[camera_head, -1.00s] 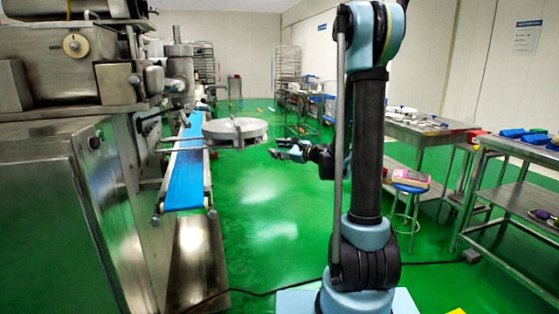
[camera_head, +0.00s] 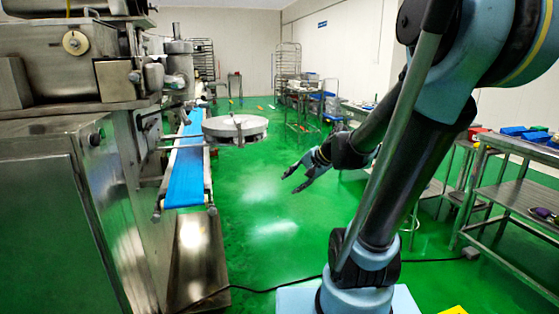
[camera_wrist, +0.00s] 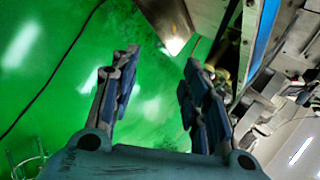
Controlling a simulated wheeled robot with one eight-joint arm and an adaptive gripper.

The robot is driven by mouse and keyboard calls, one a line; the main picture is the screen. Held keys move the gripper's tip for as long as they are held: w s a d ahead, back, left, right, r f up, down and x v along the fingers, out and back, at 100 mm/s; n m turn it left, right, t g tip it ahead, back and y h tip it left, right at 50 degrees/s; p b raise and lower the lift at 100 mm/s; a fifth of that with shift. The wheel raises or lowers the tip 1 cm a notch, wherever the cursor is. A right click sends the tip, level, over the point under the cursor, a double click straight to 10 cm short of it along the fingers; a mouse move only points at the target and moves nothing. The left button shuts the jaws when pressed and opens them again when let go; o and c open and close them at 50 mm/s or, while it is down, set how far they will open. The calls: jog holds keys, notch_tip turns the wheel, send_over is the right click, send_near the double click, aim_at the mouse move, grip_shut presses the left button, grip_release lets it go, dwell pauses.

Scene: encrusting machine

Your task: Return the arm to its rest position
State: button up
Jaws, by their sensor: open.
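My arm leans toward the right side of the head view, its upper joint close to the camera. My gripper (camera_head: 296,179) hangs in the air over the green floor, to the right of the round metal table. In the wrist view my gripper (camera_wrist: 158,85) shows its two fingers apart with only floor between them. It holds nothing.
The encrusting machine (camera_head: 70,190) stands at left with a blue conveyor belt (camera_head: 187,172) and a round metal turntable (camera_head: 235,127). A steel table (camera_head: 520,195) with blue items stands at right. A black cable (camera_head: 270,288) crosses the floor. The middle floor is clear.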

jog(key=s+d+f+n+g+h, duration=0.1)
jog(key=s+d+f+n+h, duration=0.2)
jog(key=s+d, duration=0.3)
jog(key=s+d+f+n+g+h, duration=0.2)
jog(key=s+d, duration=0.5)
jog(key=s, duration=0.5)
notch_tip(320, 180, down, 2)
jog(key=n+h, duration=0.1)
jog(key=n, duration=0.1)
jog(key=shift+s+d+f+n+h, duration=0.25)
jog(key=shift+n+h, duration=0.05)
jog(key=shift+h, duration=0.1)
jog(key=shift+w, duration=0.1)
jog(key=shift+w+f, duration=0.2)
jog(key=shift+w, duration=0.1)
